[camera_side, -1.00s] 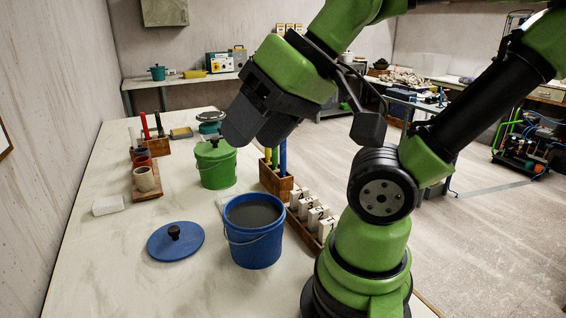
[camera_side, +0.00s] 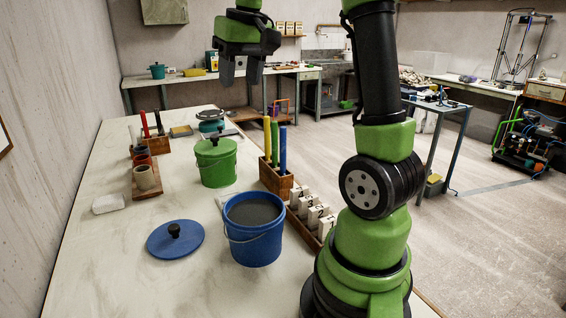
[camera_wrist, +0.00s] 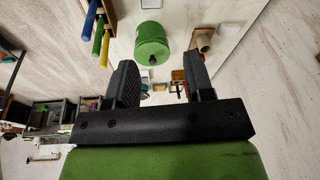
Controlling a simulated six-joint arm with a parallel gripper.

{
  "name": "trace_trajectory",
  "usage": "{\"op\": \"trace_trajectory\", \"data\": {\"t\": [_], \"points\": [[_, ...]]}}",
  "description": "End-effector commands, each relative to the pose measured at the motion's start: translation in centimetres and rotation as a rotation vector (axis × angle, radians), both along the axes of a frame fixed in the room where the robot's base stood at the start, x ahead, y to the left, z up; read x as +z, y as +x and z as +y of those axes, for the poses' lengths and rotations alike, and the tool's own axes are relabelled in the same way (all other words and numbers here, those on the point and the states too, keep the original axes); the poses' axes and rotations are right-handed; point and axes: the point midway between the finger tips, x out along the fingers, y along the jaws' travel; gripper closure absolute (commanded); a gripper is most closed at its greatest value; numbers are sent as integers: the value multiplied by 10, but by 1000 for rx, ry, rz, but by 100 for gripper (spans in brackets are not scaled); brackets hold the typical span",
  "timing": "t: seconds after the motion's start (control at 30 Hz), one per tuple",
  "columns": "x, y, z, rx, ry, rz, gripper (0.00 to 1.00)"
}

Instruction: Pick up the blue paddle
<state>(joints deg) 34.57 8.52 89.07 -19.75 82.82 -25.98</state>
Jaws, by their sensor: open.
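The blue paddle (camera_side: 283,150) stands upright in a wooden holder (camera_side: 277,182) near the table's right edge, beside a green and a yellow paddle. In the wrist view the blue paddle (camera_wrist: 91,19) shows at the upper left, outside the jaws. My gripper (camera_side: 241,82) is open and empty, pointing down, high above the table and a little left of the paddles in the side view. Its two black fingers also show in the wrist view (camera_wrist: 160,78), with nothing between them touching. The lower end of the blue paddle is hidden in the holder.
A lidded green bucket (camera_side: 217,163) stands left of the holder. An open blue bucket (camera_side: 253,232) with dark grey contents is in front, with a blue lid (camera_side: 175,240) beside it. A rack of white blocks (camera_side: 311,212) runs along the right edge. The front left of the table is clear.

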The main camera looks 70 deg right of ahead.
Motion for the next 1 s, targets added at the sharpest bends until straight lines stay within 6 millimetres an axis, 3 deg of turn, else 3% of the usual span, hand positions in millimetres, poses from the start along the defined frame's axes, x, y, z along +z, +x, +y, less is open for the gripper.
{"op": "trace_trajectory", "data": {"t": [0.03,0.1,0.2,0.33,0.5,1.0], "points": [[-10,1,-30,-43,11,43,52],[-22,-2,-65,-85,26,95,52],[-40,-13,-106,-139,51,151,52],[-57,-27,-139,-184,78,194,52],[-71,-35,-153,-203,94,214,52],[-129,-34,-152,-201,95,215,52]]}}
